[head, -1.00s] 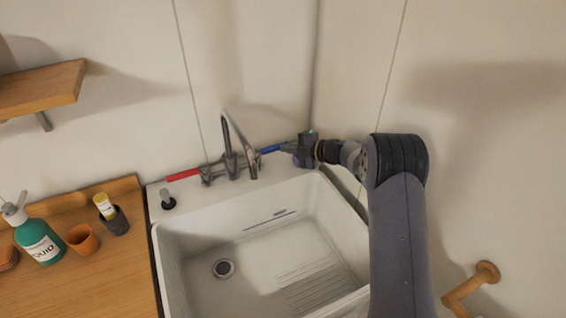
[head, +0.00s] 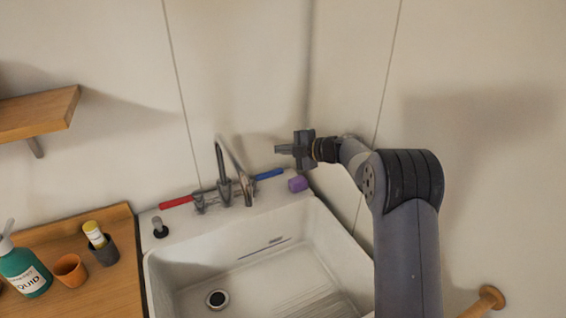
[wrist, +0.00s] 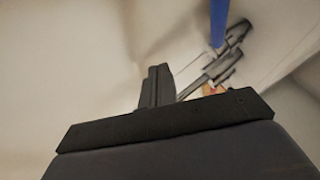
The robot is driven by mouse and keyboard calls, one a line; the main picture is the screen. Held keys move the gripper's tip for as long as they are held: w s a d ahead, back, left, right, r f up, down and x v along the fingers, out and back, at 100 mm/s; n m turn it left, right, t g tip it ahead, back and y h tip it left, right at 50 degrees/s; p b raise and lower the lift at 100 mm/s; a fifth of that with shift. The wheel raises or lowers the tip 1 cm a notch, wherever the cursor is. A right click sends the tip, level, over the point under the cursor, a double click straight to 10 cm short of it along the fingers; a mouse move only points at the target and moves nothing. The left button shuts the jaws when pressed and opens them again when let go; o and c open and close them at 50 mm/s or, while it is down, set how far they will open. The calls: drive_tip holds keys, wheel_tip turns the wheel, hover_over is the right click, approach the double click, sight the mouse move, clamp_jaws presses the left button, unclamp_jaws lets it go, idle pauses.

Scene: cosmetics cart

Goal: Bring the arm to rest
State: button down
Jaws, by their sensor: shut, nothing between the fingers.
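My gripper (head: 284,149) is at the end of my grey arm, raised in the air above the back right corner of the sink, near the wall. Its fingers are shut with nothing between them, pointing left. In the wrist view the closed fingers (wrist: 157,86) stand in the middle, apart from the faucet (wrist: 215,72) behind them. The white sink (head: 165,272) lies below, with the faucet (head: 226,185) at its back edge, between a red handle (head: 176,202) and a blue handle (head: 269,174).
A purple cylinder (head: 298,184) sits on the sink's back right rim, just below my gripper. A wooden counter (head: 100,292) at left bears a green bottle (head: 24,270), an orange cup (head: 70,269) and a dark cup (head: 104,252). A wooden shelf (head: 40,115) is on the wall.

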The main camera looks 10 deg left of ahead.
sight(274, 173)
drive_tip(key=shift+r, duration=0.35)
wheel_tip(274, 173, down, 10)
drive_tip(key=shift+f+p, duration=0.1)
drive_tip(key=shift+p, duration=0.55)
